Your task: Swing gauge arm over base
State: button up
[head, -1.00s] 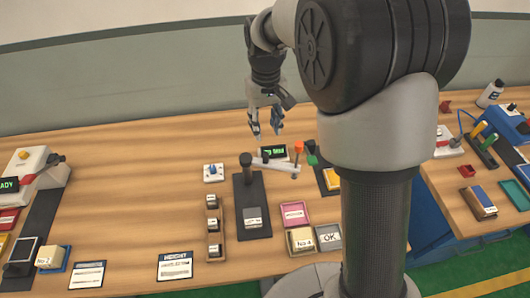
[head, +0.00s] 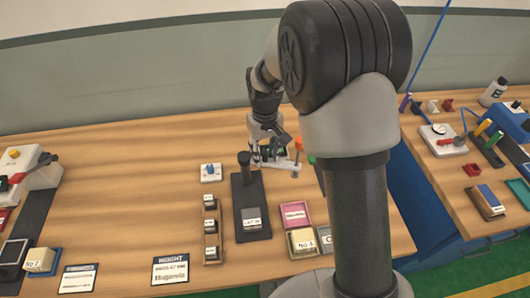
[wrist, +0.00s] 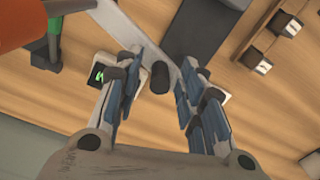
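The gauge base (head: 252,193) is a dark plate on the table, with a grey labelled block (head: 251,219) on its near part. A dark post (head: 244,166) stands at its far end. The pale gauge arm (head: 285,165) points right from the post, off to the side of the base, with an orange knob (head: 299,144) at its outer end. My gripper (head: 267,158) is low at the arm, right of the post. In the wrist view my gripper (wrist: 164,60) is open, with a black cylinder (wrist: 159,78) between its fingers. I cannot tell whether it touches anything.
A green-lit display (wrist: 98,72) is close to the fingers. A rack of small blocks (head: 211,228) stands left of the base; a pink tray (head: 295,214) and a No 4 block (head: 302,241) are to its right. A blue-knobbed box (head: 210,172) is at back left.

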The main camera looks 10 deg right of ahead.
jog(key=shift+c, duration=0.2)
grip_shut()
dwell(0.5)
